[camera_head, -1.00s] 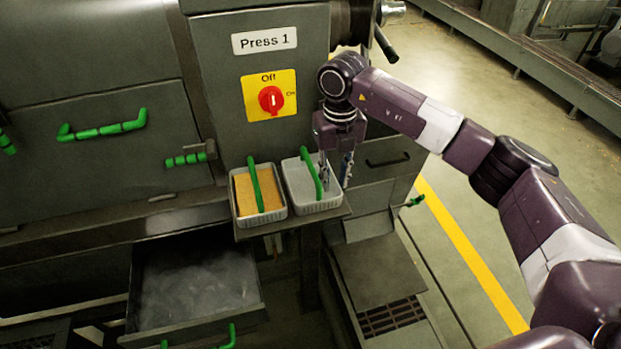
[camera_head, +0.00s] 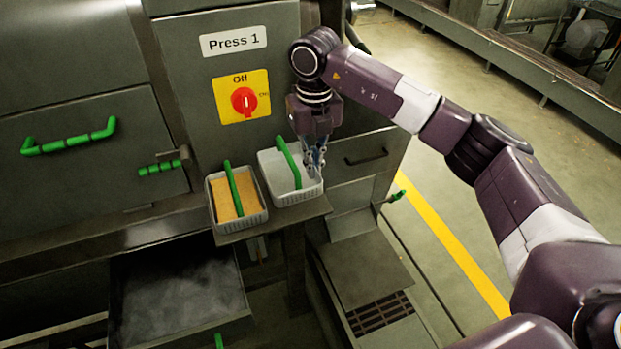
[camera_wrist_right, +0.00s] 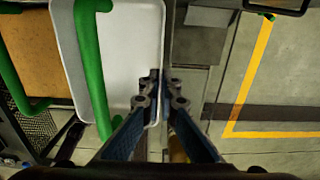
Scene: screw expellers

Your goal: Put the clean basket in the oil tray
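The clean basket (camera_head: 275,166) is white and empty with a green handle. It is upright at the shelf's right end, its lower edge set off from the shelf's front edge. My right gripper (camera_head: 314,160) points down at its right side. In the wrist view, the fingers (camera_wrist_right: 163,78) are close together on both sides of the basket's right wall (camera_wrist_right: 136,55). An open, drawer-like tray (camera_head: 245,285) with a mottled grey inside is at the lower left; it looks like the oil tray, though no label shows. My left gripper is not in view.
A second basket (camera_head: 262,214) with yellow contents and a green handle stands left of the clean one on the shelf (camera_head: 310,212). The press panel with its red switch (camera_head: 244,101) rises behind. Open floor (camera_head: 440,165) lies to the right.

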